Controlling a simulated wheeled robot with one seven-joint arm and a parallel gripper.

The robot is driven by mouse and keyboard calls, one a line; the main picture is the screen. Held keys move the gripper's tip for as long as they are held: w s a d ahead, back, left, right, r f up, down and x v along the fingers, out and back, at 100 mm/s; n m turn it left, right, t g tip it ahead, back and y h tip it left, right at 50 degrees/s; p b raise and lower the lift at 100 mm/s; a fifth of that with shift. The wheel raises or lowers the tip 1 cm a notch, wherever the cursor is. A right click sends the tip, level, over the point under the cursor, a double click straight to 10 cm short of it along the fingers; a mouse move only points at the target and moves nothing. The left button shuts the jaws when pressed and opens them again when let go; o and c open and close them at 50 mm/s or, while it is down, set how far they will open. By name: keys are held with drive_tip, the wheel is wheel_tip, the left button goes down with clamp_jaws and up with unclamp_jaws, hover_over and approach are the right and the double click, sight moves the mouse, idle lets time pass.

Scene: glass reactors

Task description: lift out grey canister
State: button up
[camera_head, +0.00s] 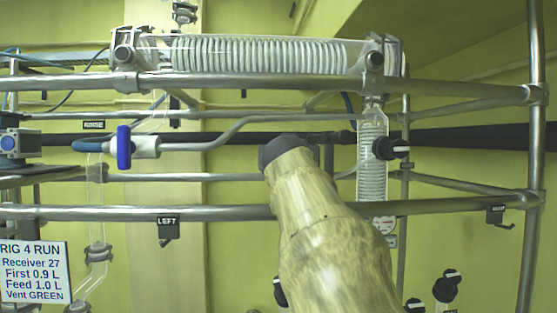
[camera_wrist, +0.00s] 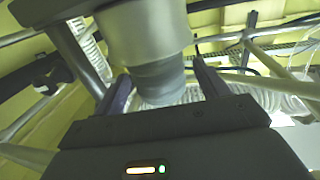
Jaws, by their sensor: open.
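In the wrist view, a pale grey round body (camera_wrist: 143,35) with a narrower, darker grey lower part comes down from the top edge. It looks like the grey canister, but its upper end is cut off by the frame. My gripper (camera_wrist: 161,74) is open, with one finger to each side of the narrower part in the picture. I cannot tell whether the body is between the fingers or beyond them, and no contact is clear. In the head view, I cannot make out the gripper fingers or a clear grey canister.
In the head view, a horizontal glass coil condenser (camera_head: 265,55) and a vertical coil (camera_head: 372,160) hang in a metal pipe frame (camera_head: 450,103). A blue-handled valve (camera_head: 124,147) and a RIG 4 RUN sign (camera_head: 34,272) are at left. A mottled tapered body (camera_head: 325,235) blocks the lower middle.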

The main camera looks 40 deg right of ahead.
drive_tip(key=p+x, duration=0.1)
drive_tip(key=x, duration=0.2)
drive_tip(key=shift+a, duration=0.15)
drive_tip(key=shift+s+a, duration=0.1)
drive_tip(key=shift+s, duration=0.3)
drive_tip(key=shift+w, duration=0.25)
drive_tip(key=c, duration=1.1)
